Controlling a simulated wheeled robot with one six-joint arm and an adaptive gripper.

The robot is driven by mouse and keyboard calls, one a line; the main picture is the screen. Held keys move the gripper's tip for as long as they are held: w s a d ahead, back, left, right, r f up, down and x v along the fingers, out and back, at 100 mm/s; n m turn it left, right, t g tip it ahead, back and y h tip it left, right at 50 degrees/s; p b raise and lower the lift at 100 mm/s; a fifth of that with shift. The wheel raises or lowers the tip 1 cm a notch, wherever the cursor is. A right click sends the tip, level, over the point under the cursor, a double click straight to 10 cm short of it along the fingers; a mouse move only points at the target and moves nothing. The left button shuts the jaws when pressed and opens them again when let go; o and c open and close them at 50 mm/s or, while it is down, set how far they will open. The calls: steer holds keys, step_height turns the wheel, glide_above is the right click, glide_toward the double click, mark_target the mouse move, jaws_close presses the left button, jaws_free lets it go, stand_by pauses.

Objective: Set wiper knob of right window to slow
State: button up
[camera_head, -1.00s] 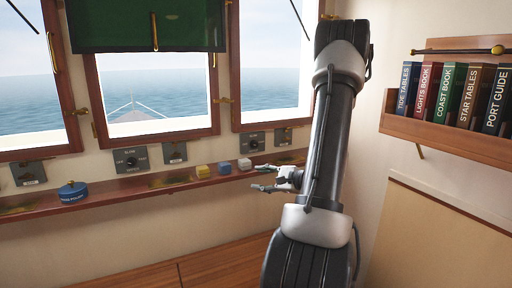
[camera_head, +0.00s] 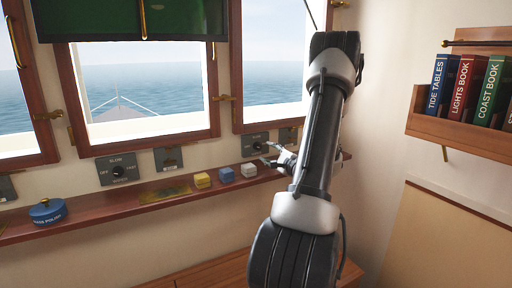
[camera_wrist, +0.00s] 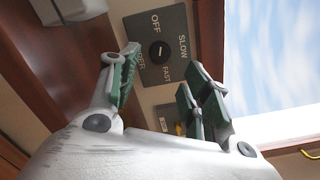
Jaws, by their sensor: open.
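The right window's wiper plate (camera_head: 254,145) is a dark grey panel on the wall below that window, with a round black knob (camera_head: 257,145). In the wrist view the plate (camera_wrist: 179,18) appears turned, with OFF at the top, SLOW at the right and FAST below the knob (camera_wrist: 157,52). A small light mark shows on the knob, but I cannot tell surely which label it points to. My gripper (camera_head: 273,155) is open close to the plate. In the wrist view its green-padded fingers (camera_wrist: 162,76) are spread, with the knob just beyond the gap, apparently untouched.
A wooden ledge (camera_head: 120,208) runs under the plates, holding a yellow block (camera_head: 202,180), a blue block (camera_head: 226,175), a white block (camera_head: 249,170) and a blue round tin (camera_head: 47,212). Another wiper plate (camera_head: 118,169) is under the middle window. A bookshelf (camera_head: 455,132) stands at right.

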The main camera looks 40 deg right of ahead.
mark_target(260, 148)
steer(key=w, duration=0.2)
steer(key=w+d, duration=0.1)
steer(key=w, duration=0.4)
steer(key=shift+w+d, duration=0.15)
steer(key=shift+w, duration=0.1)
steer(key=c, duration=1.1)
